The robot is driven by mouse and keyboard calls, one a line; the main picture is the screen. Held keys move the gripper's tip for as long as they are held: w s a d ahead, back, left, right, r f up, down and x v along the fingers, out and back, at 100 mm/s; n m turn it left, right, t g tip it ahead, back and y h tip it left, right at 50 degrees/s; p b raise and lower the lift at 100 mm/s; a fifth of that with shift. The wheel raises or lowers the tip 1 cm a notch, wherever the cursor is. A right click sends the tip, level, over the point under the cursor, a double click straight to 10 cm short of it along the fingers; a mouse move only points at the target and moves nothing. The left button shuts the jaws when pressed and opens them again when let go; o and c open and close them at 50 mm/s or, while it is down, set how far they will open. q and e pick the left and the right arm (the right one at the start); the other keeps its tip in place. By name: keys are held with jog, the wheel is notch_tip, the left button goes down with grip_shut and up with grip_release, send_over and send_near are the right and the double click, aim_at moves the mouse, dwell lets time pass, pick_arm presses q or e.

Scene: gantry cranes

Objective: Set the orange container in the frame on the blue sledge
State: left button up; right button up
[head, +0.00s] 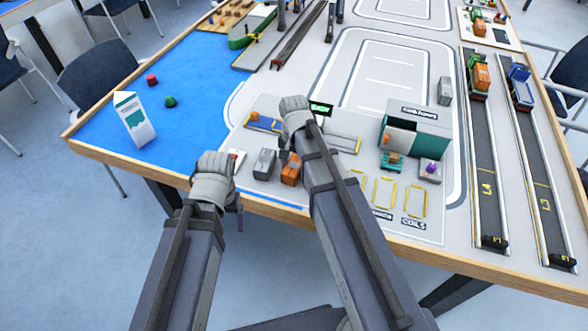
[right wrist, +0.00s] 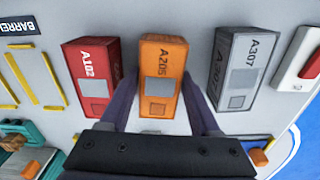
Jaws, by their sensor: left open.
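The orange container (head: 290,172), marked A205, stands on the grey board near the table's front edge. The right wrist view shows the orange container (right wrist: 162,60) from above. My right gripper (head: 287,153) is over it with one finger along each side; whether the fingers press on it I cannot tell. The blue sledge (head: 268,124) with a yellow frame lies behind it, partly hidden by my right arm. The yellow frame (right wrist: 280,150) shows partly at the lower right of the right wrist view. My left gripper (head: 236,202) is open and empty at the table's front edge.
A grey container (right wrist: 243,70) and a red container (right wrist: 92,75) stand close on either side of the orange one. A red switch (right wrist: 311,65) is beyond the grey one. A teal-and-grey building (head: 415,130) stands to the right. The blue mat is mostly clear.

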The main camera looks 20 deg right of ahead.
grip_shut()
jog(key=shift+r, duration=0.15)
dwell(0.4)
